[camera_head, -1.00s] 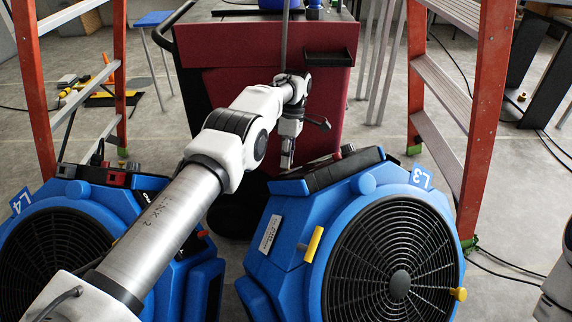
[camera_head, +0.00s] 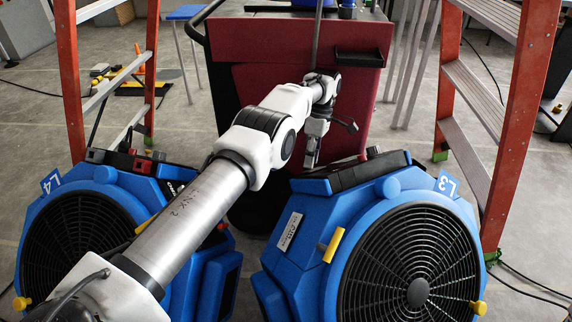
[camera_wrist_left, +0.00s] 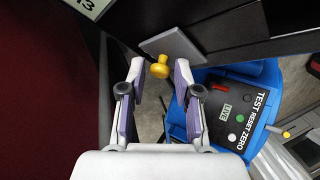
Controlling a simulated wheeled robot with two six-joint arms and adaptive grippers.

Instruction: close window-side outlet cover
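My left gripper (camera_head: 312,158) points down in the gap in front of the dark red cart, beside the back of the blue fan unit L3 (camera_head: 285,262). In the left wrist view its fingers (camera_wrist_left: 159,76) are apart and open. A yellow knob (camera_wrist_left: 160,67) on a flat grey flap (camera_wrist_left: 178,46), which looks like an outlet cover, shows between or just beyond the fingertips. I cannot tell whether they touch it. The flap sticks out beside a black panel. The head view does not show the flap. My right gripper is not in view.
The dark red cart (camera_head: 300,85) stands close behind the left gripper. Fan unit L4 (camera_head: 120,200) is at the left. Orange ladders (camera_head: 68,80) flank the scene. A black TEST RESET ZERO panel (camera_wrist_left: 243,112) lies right of the fingers.

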